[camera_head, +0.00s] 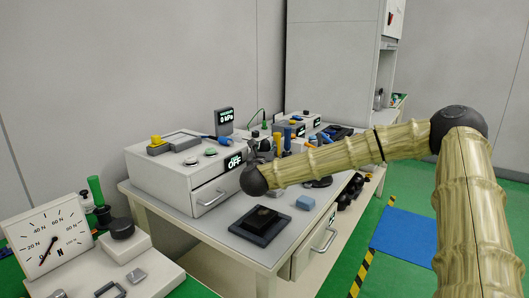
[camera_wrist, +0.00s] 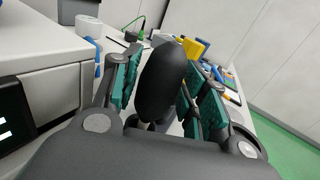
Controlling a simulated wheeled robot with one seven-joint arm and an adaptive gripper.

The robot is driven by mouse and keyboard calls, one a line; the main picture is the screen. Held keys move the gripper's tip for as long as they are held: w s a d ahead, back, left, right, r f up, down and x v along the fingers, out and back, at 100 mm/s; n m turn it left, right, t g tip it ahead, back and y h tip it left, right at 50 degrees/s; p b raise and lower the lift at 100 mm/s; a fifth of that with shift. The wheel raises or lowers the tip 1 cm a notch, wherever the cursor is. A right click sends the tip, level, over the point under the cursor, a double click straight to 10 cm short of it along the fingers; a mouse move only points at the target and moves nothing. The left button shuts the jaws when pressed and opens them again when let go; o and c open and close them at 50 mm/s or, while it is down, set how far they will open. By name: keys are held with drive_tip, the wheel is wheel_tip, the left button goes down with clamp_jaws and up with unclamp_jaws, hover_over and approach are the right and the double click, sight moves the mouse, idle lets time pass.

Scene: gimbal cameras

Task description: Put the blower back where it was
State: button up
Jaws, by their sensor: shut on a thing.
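The blower, a black egg-shaped rubber bulb (camera_wrist: 162,72), stands between the green-padded fingers of my gripper (camera_wrist: 160,88) in the wrist view. The fingers are shut on its sides. The lower end of the blower is hidden by the gripper body. In the head view, my gripper (camera_head: 256,150) is a small dark shape beyond the end of the arm, over the workbench (camera_head: 206,222), beside the white drawer box. I cannot make out the blower there.
The white drawer box (camera_head: 172,180) with an OFF display is close to the gripper's left. Blue and yellow items (camera_wrist: 192,48) crowd the bench beyond it. A gauge (camera_head: 48,240) stands at lower left.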

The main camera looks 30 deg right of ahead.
drive_tip(key=shift+r, duration=0.1)
drive_tip(key=o, duration=0.6)
drive_tip(key=v, duration=1.2)
